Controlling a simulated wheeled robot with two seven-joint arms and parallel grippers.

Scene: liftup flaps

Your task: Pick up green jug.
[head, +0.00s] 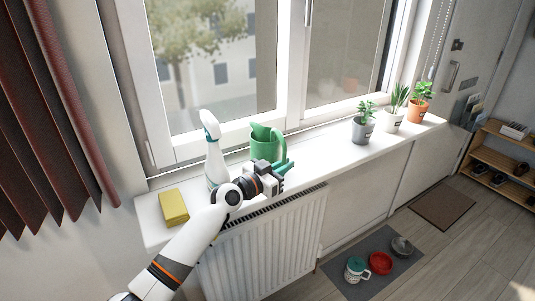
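The green jug (264,142) stands upright on the white windowsill, with its handle toward the right. My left gripper (284,167) is in front of the jug's lower right side, just below the handle, and hides part of the jug's base. Its teal fingers point right, close to the jug. I cannot tell whether they touch it or how far apart they are. My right gripper is not in view.
A white spray bottle (212,150) stands left of the jug, close behind my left arm. A yellow sponge-like block (173,207) lies at the sill's left end. Potted plants (363,130) stand along the right. The sill (325,150) between jug and plants is clear. A radiator (262,255) is below.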

